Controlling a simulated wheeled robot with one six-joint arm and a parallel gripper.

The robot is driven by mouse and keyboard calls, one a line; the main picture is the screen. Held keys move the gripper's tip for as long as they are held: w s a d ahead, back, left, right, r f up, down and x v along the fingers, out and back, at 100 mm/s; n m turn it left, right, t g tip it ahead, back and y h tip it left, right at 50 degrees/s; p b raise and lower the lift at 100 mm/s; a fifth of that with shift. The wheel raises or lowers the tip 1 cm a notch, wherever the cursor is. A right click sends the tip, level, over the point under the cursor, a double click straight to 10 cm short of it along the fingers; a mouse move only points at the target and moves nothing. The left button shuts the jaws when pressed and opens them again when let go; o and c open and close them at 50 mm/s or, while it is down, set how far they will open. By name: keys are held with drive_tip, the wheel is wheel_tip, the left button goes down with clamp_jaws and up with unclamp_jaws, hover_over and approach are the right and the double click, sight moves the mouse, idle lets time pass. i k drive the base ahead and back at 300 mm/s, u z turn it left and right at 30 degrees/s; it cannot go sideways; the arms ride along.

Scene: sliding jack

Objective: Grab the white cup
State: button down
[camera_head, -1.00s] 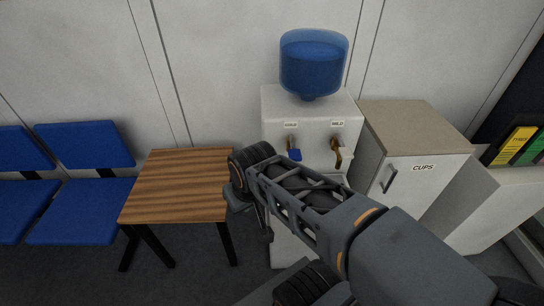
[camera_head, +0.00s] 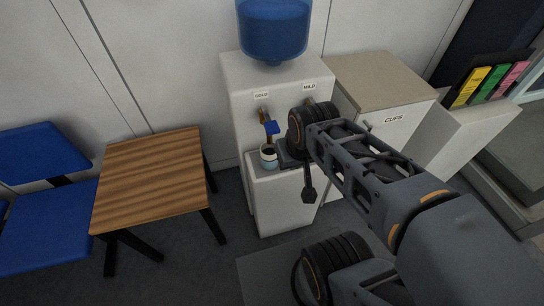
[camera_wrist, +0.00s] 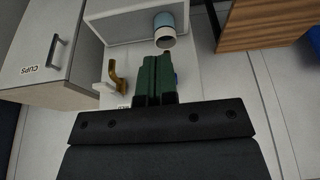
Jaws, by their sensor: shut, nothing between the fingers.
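A small cup (camera_head: 268,157), white and pale blue with a dark inside, stands upright on the ledge of the water dispenser (camera_head: 287,190), below the blue cold tap (camera_head: 271,128). In the wrist view the cup (camera_wrist: 167,30) shows just beyond the fingertips, with its pale rim toward me. My gripper (camera_head: 285,152) is just right of the cup in the head view, partly hidden by my wrist. In the wrist view its dark green fingers (camera_wrist: 159,60) are together and empty. I cannot tell whether they touch the cup.
The brown mild tap (camera_wrist: 118,75) is close beside the fingers. A cabinet marked CUPS (camera_head: 390,100) stands to the right of the dispenser. A wooden table (camera_head: 150,185) and blue chairs (camera_head: 35,205) are to the left. The dispenser carries a blue water bottle (camera_head: 272,30).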

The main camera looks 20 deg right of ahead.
sight(269, 162)
drive_tip(key=z, duration=3.35)
drive_tip(key=k, duration=1.95)
drive_tip(key=u, duration=1.95)
drive_tip(key=i, duration=0.5)
drive_tip(key=z, duration=0.1)
